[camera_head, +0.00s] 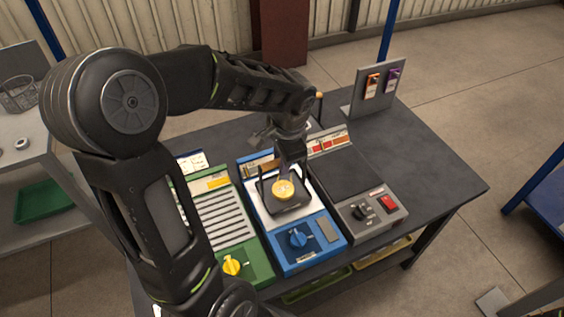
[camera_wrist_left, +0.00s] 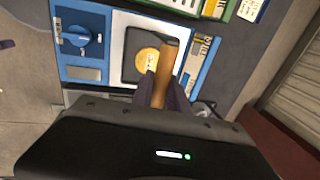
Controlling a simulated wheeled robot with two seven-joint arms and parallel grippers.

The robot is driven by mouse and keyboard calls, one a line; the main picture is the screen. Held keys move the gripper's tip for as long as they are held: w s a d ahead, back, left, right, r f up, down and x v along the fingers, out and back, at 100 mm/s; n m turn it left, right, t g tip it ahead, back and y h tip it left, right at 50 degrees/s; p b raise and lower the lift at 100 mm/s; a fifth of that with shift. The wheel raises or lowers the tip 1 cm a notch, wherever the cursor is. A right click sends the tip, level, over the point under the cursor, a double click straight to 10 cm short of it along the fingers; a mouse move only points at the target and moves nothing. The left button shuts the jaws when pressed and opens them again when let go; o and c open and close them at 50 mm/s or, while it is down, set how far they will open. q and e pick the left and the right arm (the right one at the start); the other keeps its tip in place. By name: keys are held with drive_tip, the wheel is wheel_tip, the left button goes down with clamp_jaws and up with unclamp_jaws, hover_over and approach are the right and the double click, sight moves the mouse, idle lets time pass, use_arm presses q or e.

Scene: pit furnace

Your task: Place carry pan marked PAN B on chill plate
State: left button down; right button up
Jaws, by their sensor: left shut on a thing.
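The carry pan (camera_head: 270,206) is dark and square, with a round yellow-orange piece inside. It is over the white plate (camera_head: 262,218) of a blue unit; I cannot tell whether it touches the plate. The pan also shows in the left wrist view (camera_wrist_left: 132,47). My left gripper (camera_head: 291,158) is above the pan, and in the left wrist view (camera_wrist_left: 166,88) it is shut on the pan's wooden handle (camera_wrist_left: 165,72). I cannot read PAN B on the pan. The blue unit (camera_head: 310,255) has a blue knob in front. My right gripper is not in view.
A green unit (camera_head: 258,265) with a slatted top and yellow knob stands left of the blue one. A grey unit (camera_head: 350,172) with a dark plate and red switch stands right. A panel (camera_head: 365,85) with orange and purple tags stands behind. The table's right side (camera_head: 425,160) is clear.

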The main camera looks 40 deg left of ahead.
use_arm(q)
drive_tip(key=shift+f, duration=0.45)
drive_tip(key=c, duration=1.3)
unclamp_jaws()
wheel_tip(320, 180, up, 12)
drive_tip(key=s+d, duration=0.1)
drive_tip(key=d, duration=0.1)
